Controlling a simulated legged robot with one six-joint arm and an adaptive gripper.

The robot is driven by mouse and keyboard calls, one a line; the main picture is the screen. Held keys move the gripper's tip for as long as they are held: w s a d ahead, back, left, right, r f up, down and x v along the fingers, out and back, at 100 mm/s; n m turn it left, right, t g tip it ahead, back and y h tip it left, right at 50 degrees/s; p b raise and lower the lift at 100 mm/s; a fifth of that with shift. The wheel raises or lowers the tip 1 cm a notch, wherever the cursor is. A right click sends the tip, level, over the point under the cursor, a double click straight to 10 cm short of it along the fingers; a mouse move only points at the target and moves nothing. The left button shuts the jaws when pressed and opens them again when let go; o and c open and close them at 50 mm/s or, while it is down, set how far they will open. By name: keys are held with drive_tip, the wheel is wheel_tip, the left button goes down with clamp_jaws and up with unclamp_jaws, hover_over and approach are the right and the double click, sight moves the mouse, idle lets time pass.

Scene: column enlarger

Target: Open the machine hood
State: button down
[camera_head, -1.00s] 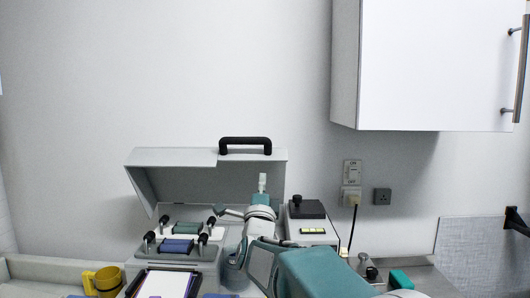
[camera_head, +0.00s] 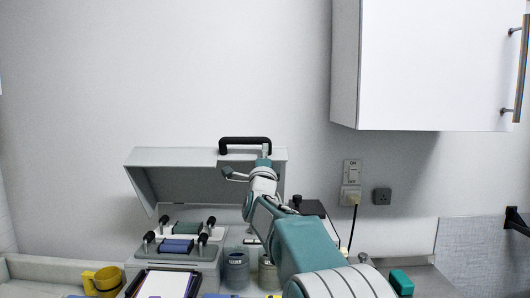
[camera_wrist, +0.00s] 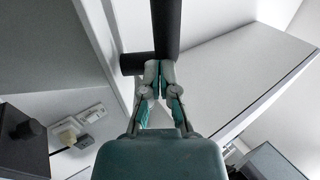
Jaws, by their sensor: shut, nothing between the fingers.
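The machine hood (camera_head: 165,157) is light grey and stands raised and tilted over the machine (camera_head: 175,262), with its front open. Its black handle (camera_head: 245,140) is on the upper front edge, and shows close up in the wrist view (camera_wrist: 166,25). My gripper (camera_head: 265,150) is at the right end of the handle, in front of the hood. In the wrist view my gripper (camera_wrist: 159,68) has its fingertips together beside the handle bar, with nothing between them. Whether they touch the handle I cannot tell.
A white wall cabinet (camera_head: 430,65) hangs at upper right. A dark-topped box (camera_head: 312,208) stands right of the machine, partly behind my arm. A yellow mug (camera_head: 103,281) is at left, a green block (camera_head: 401,282) at right. Jars (camera_head: 236,270) stand in front.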

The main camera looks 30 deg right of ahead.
sight(265, 140)
drive_tip(key=shift+g+y, duration=0.5)
drive_tip(key=shift+g, duration=0.3)
drive_tip(key=shift+r+x, duration=0.25)
drive_tip(key=shift+x, duration=0.9)
drive_tip(key=shift+r+x, duration=0.25)
drive_tip(key=shift+x, duration=0.9)
drive_tip(key=shift+s+a, duration=0.15)
drive_tip(key=shift+f, duration=0.15)
